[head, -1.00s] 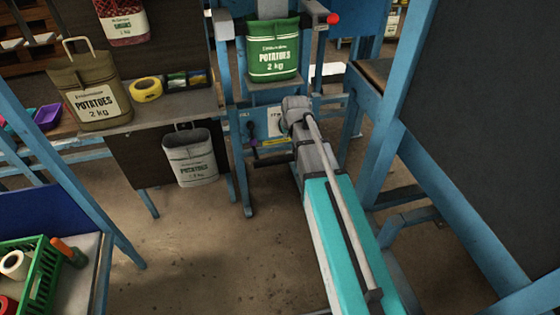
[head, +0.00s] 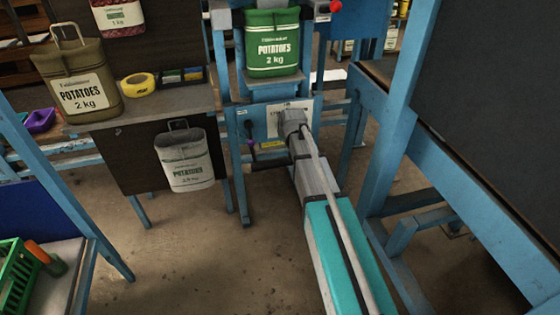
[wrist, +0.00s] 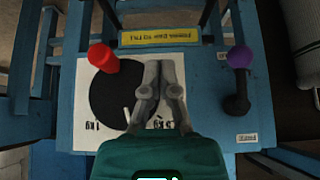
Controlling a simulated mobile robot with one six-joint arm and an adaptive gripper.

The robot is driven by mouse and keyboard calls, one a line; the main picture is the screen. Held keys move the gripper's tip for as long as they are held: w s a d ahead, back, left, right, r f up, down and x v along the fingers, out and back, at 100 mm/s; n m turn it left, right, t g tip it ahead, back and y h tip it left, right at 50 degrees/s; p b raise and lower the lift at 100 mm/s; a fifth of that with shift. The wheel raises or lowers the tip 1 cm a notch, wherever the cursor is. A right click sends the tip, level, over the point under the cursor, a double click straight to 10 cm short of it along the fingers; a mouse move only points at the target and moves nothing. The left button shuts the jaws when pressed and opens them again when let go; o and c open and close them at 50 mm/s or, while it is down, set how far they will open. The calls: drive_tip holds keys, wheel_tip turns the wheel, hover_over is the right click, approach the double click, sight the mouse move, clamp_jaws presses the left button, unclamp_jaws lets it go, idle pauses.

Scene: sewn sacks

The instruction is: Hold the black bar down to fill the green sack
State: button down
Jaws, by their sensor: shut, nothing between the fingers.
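The green sack (head: 272,50), marked POTATOES 2 kg, hangs upright on the blue frame in the head view. Below it is a blue panel with a yellow label (wrist: 158,38), which appears upside down in the wrist view. In the head view my own arm hides the fingers. I cannot tell whether they touch anything.
A black dial with a red knob (wrist: 103,58) and a purple knob (wrist: 239,57) flank my fingers. At left are an olive sack (head: 78,85), yellow tape (head: 139,85) and a hanging grey sack (head: 185,160). A blue frame stands close on the right.

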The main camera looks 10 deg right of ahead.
drive_tip(key=shift+w+f, duration=0.1)
drive_tip(key=shift+f, duration=0.1)
idle(0.4)
drive_tip(key=b, duration=0.9)
hover_over(280, 161)
drive_tip(key=w, duration=0.1)
wheel_tip(280, 161, down, 8)
drive_tip(key=shift+f, duration=0.15)
drive_tip(key=shift+s+f+b, duration=0.2)
drive_tip(key=shift+f+b, duration=0.6)
drive_tip(key=shift+f, duration=0.15)
drive_tip(key=shift+s+f+b, duration=0.15)
drive_tip(key=shift+f+b, duration=0.6)
drive_tip(key=shift+f, duration=0.15)
